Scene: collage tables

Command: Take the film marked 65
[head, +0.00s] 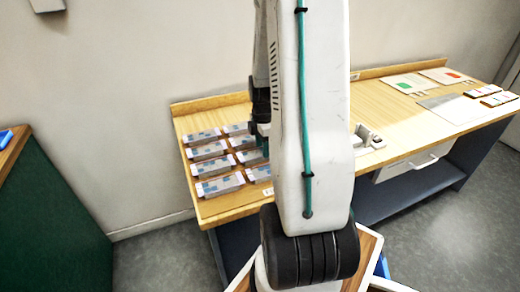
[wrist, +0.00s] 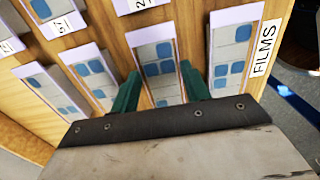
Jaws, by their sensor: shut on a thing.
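My gripper (wrist: 160,74) has its two green fingers on either side of one film (wrist: 158,50), a grey card with blue squares in a pale lavender holder. It is shut on this film, which still lies in line with its neighbours; I cannot tell whether it is lifted. Its number does not show, and I read no 65 on any label. In the head view, the films stand in two columns on the left of the wooden table, one of them a front-left film (head: 220,185). There my arm hides most of the gripper.
Other films stand close on both sides, such as a right-hand film (wrist: 228,48) and a left-hand one (wrist: 92,75). A FILMS label (wrist: 263,50) is near the table edge. Cards with green (head: 404,83) and orange (head: 446,75) patches lie at the table's far right.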

